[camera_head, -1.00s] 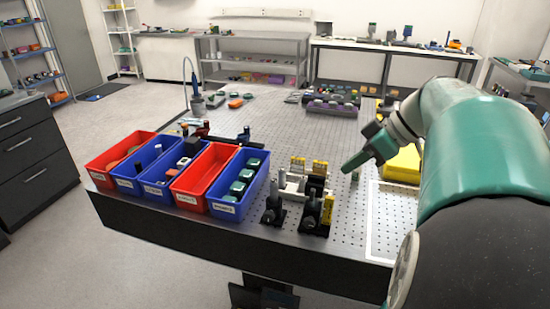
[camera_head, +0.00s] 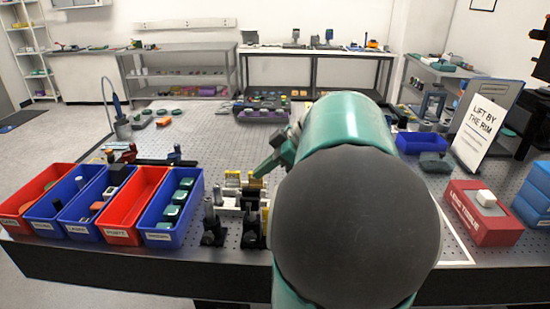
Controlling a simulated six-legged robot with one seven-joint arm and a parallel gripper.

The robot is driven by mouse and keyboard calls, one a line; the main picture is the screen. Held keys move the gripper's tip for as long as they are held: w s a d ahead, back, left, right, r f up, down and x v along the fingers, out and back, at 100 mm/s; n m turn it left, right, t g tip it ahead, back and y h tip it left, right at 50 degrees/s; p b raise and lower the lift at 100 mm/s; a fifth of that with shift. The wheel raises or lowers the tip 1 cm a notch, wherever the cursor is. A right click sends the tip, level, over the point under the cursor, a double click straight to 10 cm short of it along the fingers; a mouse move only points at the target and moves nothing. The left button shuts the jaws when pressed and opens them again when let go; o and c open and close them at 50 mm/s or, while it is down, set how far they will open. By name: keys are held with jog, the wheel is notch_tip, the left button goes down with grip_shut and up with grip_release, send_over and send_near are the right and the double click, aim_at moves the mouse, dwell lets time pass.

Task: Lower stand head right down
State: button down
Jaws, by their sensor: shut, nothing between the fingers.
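My gripper (camera_head: 260,170) is green and shows left of my arm's large teal and dark grey links. It looks shut and empty, above the table near a white fixture (camera_head: 229,198) with yellow parts. A grey-blue upright frame (camera_head: 432,106), possibly the stand, stands toward the right back of the perforated table. I cannot make out its head or how high that sits. My gripper is well to the left of this frame and apart from it. My arm hides the middle of the table.
Red and blue bins (camera_head: 135,207) line the left front edge. Two dark posts (camera_head: 212,230) stand beside them. At the right are a red box (camera_head: 484,212), a sign (camera_head: 481,118) and a blue tray (camera_head: 422,142). The table's left middle is fairly clear.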

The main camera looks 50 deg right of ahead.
aim_at(256, 190)
jog(key=x, duration=0.3)
jog(key=shift+w+f, duration=0.1)
jog(key=shift+f, duration=0.15)
notch_tip(256, 190, down, 3)
jog(key=shift+r, duration=0.15)
jog(key=shift+f, duration=0.5)
jog(key=shift+f, duration=0.1)
